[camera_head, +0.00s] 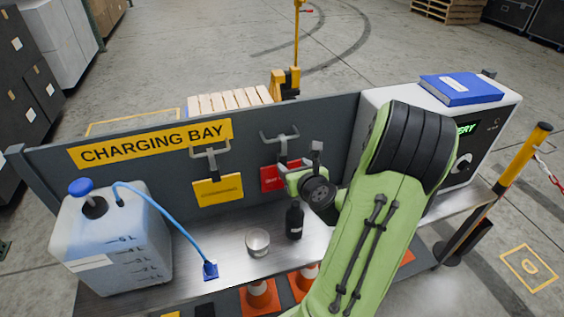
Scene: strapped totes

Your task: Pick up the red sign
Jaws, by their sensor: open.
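The red sign (270,178) hangs from a grey hook (280,138) on the dark back panel of the bench. White lettering shows on its left part, and its right part is hidden behind my gripper. My gripper (298,168) is open, in front of the panel at the sign's right upper side. It overlaps the sign in this view; I cannot tell whether they touch. My green arm comes in from the lower right and covers part of the bench.
A yellow sign (218,190) hangs on another hook to the left. On the bench stand a dark bottle (294,220), a metal cup (257,242) and a large white jug (112,243) with a blue hose. A charger box (480,125) stands at right, carrying a blue book (461,89).

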